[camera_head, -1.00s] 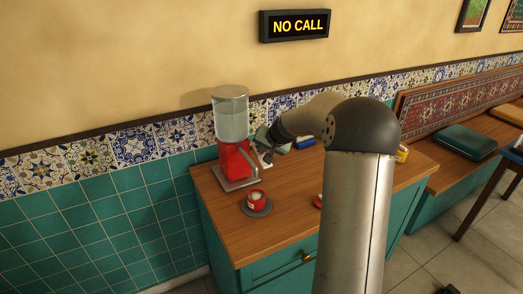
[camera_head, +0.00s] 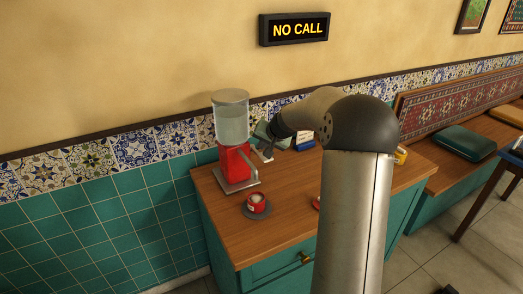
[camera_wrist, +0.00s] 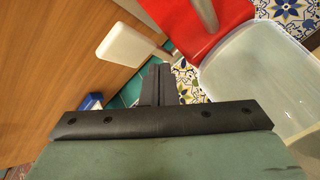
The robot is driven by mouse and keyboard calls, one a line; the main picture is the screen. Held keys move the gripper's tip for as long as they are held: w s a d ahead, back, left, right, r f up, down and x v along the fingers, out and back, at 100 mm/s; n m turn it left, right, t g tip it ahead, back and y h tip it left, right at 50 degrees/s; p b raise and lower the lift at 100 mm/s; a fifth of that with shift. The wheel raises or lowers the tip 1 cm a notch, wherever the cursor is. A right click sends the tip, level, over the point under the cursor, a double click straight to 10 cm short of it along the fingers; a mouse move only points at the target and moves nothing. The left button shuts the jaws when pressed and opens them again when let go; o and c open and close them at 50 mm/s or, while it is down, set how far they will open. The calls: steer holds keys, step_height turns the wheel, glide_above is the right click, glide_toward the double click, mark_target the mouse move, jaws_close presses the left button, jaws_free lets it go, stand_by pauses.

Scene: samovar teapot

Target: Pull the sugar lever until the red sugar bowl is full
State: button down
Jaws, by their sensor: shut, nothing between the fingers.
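The sugar dispenser (camera_head: 236,163) has a red body and a clear container (camera_head: 230,122) on top, and stands at the counter's back left. In the wrist view its red body (camera_wrist: 190,25) is at the top and the container (camera_wrist: 255,90) at right. The lever's pale paddle handle (camera_wrist: 128,48) is just beyond my fingertips (camera_wrist: 158,82); I cannot tell whether they touch. My gripper (camera_head: 265,148) is shut and empty at the dispenser's right side. The red sugar bowl (camera_head: 257,205) sits in front of the dispenser, with white contents showing inside; its exact fill level is unclear.
The bowl stands on a dark saucer (camera_head: 246,212). The wooden counter (camera_head: 230,235) is clear in front of it. A blue box (camera_head: 304,143) stands behind my arm, and a yellow item (camera_head: 401,154) lies right. My arm hides the counter's middle.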

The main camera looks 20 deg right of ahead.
steer(key=shift+r, duration=0.3)
steer(key=shift+w+r+p, duration=0.15)
steer(key=shift+r+p, duration=0.65)
steer(key=shift+r, duration=0.45)
steer(key=shift+w+r+p, duration=0.1)
steer(key=shift+r+p, duration=0.7)
steer(key=shift+r, duration=0.45)
steer(key=s+a+n+g, duration=0.4)
steer(key=s+a, duration=1.2)
steer(key=s, duration=0.2)
steer(key=s+a+f+n+g, duration=0.1)
steer(key=s+a+f, duration=0.1)
steer(key=s, duration=0.9)
steer(key=s+a+f+n+g+h, duration=0.1)
steer(key=s+a+f+n+g, duration=0.1)
steer(key=s, duration=1)
steer(key=shift+s+a+f+n+g, duration=0.3)
steer(key=shift+f, duration=0.25)
